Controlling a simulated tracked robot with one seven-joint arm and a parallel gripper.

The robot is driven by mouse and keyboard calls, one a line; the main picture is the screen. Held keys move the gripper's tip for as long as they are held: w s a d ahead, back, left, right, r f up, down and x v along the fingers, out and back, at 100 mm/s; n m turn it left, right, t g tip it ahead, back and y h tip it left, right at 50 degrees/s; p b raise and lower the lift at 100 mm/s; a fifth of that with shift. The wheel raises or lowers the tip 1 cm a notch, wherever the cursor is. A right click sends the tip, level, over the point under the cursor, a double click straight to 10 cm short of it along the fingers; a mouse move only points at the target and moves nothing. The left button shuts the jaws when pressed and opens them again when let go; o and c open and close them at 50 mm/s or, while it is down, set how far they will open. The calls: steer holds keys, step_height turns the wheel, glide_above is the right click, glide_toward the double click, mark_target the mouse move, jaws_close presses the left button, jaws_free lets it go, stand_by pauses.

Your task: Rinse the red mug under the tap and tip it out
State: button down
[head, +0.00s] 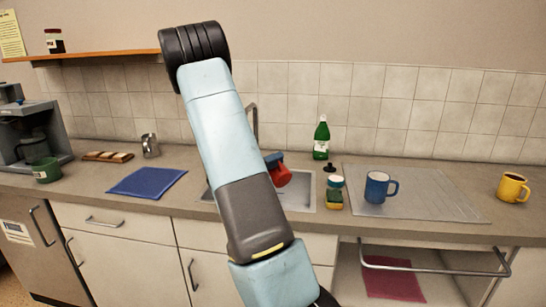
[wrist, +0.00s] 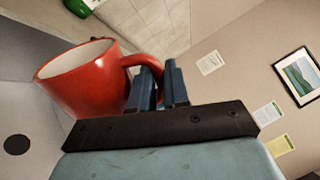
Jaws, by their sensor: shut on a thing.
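The red mug (head: 281,177) is over the sink (head: 303,195) in the head view, partly hidden behind my arm, and looks tilted. In the wrist view the red mug (wrist: 88,88) fills the left side, its pale inside partly showing; I cannot tell whether it holds water. My gripper (wrist: 160,72) is shut on the mug's handle, with the blue fingers either side of it. In the head view only a bit of my gripper (head: 273,158) shows. The tap (head: 254,118) rises behind my arm, its lower part hidden; no running water is visible.
A yellow mug (head: 513,187) stands far right. A blue cloth (head: 147,182) lies left, near a metal jug (head: 150,146).

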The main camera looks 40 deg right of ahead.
mark_target(276, 182)
steer(key=f+m, duration=0.1)
steer(key=s+m+g, duration=0.1)
steer(key=m, duration=0.1)
steer(key=shift+s+f+m, duration=0.15)
steer(key=shift+f+m, duration=0.15)
steer(key=shift+f, duration=0.05)
steer(key=f+m, duration=0.2)
steer(key=m, duration=0.1)
steer(key=f+m+y, duration=0.1)
steer(key=m, duration=0.1)
steer(key=shift+s+f+g, duration=0.1)
steer(key=shift+s+g, duration=0.15)
steer(key=shift+g, duration=0.15)
steer(key=shift+f+m, duration=0.35)
steer(key=shift+m, duration=0.25)
steer(key=f+m, duration=0.1)
steer(key=m, duration=0.1)
steer(key=w+f+m+y, duration=0.1)
steer(key=f+m, duration=0.1)
steer(key=m, duration=0.1)
steer(key=shift+w+f+m, duration=0.15)
steer(key=shift+f+m, duration=0.05)
steer(key=shift+m, duration=0.1)
steer(key=shift+r, duration=0.1)
